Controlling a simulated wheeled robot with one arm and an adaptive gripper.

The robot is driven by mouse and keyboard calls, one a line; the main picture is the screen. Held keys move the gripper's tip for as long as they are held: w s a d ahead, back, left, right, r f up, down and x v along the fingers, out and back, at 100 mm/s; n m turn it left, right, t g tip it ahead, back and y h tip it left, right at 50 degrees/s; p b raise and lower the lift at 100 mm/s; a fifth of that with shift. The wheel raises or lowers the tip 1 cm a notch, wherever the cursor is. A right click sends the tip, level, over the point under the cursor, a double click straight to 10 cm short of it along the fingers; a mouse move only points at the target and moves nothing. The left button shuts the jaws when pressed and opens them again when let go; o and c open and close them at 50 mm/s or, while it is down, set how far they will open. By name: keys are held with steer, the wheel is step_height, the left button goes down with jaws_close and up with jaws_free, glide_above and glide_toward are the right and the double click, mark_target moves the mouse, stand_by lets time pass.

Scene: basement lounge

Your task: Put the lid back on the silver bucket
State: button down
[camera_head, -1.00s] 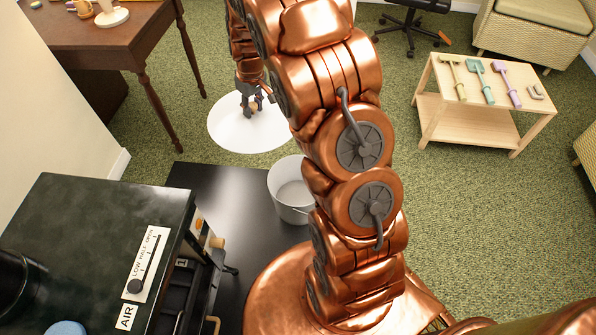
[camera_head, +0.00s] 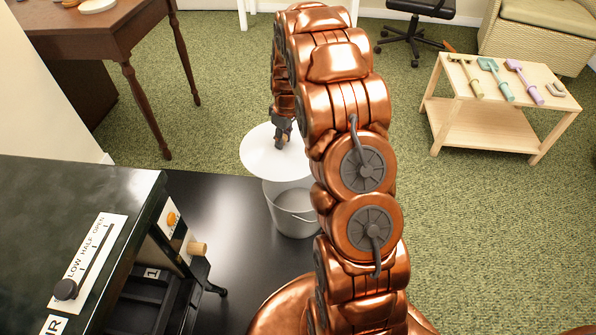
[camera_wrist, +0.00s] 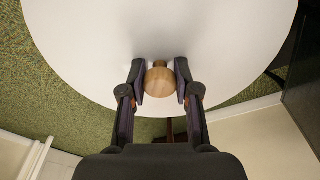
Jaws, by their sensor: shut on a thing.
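The lid is a large white disc (camera_head: 262,158) with a round wooden knob (camera_wrist: 160,80) at its centre. My gripper (camera_head: 286,138) is shut on the knob; the wrist view shows a finger on each side of it (camera_wrist: 160,82). The silver bucket (camera_head: 291,218) stands upright and open on the black floor plate, partly hidden by my arm on its right. In the head view the lid overlaps the back rim of the bucket. Its inside still shows in front of the lid. I cannot tell the height of the lid above the rim.
A dark stove-like cabinet (camera_head: 75,195) with a slider label stands at the left, beside the black floor plate (camera_head: 215,190). A wooden desk (camera_head: 110,35) is at the back left. A low table (camera_head: 480,125) with toy tools stands at the right. Green carpet lies between.

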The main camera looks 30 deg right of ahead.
steer(key=s+d+f+b, duration=0.1)
steer(key=d+f+b, duration=0.3)
steer(key=f+b, duration=0.4)
step_height(320, 180, down, 4)
steer(key=shift+d+f+n+b, duration=0.15)
steer(key=shift+d+n+b, duration=0.2)
steer(key=shift+d+n, duration=0.05)
steer(key=shift+f, duration=0.1)
steer(key=shift+f+b, duration=0.85)
steer(key=shift+f, duration=2.15)
steer(key=shift+s+f+p, duration=0.1)
steer(key=shift+f+p, duration=0.15)
steer(key=shift+p, duration=0.65)
steer(key=shift+c, duration=1.4)
jaws_free()
steer(key=shift+r, duration=0.1)
